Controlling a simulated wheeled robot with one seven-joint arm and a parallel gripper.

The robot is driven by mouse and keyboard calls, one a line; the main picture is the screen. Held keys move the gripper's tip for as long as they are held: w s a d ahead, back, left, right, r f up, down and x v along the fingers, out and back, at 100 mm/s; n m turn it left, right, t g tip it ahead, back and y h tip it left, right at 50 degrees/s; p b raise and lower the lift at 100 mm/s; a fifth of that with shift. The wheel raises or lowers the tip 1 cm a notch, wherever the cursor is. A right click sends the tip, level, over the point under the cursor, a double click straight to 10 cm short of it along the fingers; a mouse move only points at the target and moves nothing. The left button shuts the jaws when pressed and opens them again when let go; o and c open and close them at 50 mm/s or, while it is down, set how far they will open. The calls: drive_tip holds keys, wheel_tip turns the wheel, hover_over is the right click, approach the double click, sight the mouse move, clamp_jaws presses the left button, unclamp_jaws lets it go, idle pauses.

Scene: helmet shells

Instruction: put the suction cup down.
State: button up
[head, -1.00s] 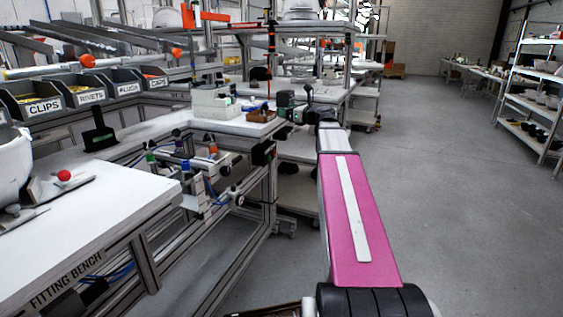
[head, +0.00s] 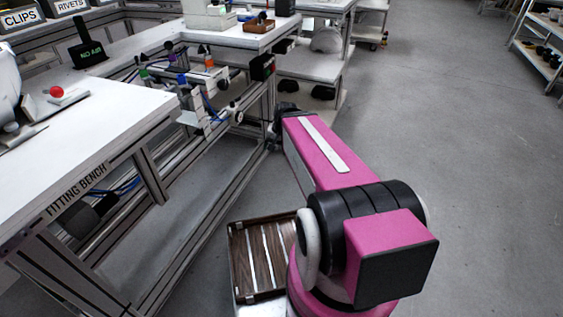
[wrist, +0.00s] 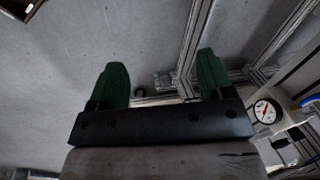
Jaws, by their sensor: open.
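My gripper (wrist: 162,60) is open in the wrist view, with its two green fingers wide apart and nothing held between them. It points at bare grey floor beside the bench frame. In the head view my pink arm reaches forward along the bench side, and its dark far end is partly hidden, so the fingers cannot be made out there. I cannot pick out the suction cup for certain in either view. A small dark round thing (wrist: 140,92) shows between the fingers in the wrist view, near the frame, too small to identify.
The fitting bench (head: 95,130) is at left, with a red-knobbed fixture (head: 57,92) on it. Coloured valves and hoses (head: 205,85) hang at its side. A gauge (wrist: 266,111) is right of my gripper. A slatted brown tray (head: 238,250) is beside my arm. The right floor is clear.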

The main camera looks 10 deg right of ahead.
drive_tip(key=s+d+f+n+g+h, duration=0.1)
drive_tip(key=s+f+n+h, duration=0.1)
drive_tip(key=s+f+n, duration=0.1)
drive_tip(key=shift+s+f+n, duration=0.2)
drive_tip(key=shift+s+n, duration=0.3)
drive_tip(key=shift+s, duration=0.5)
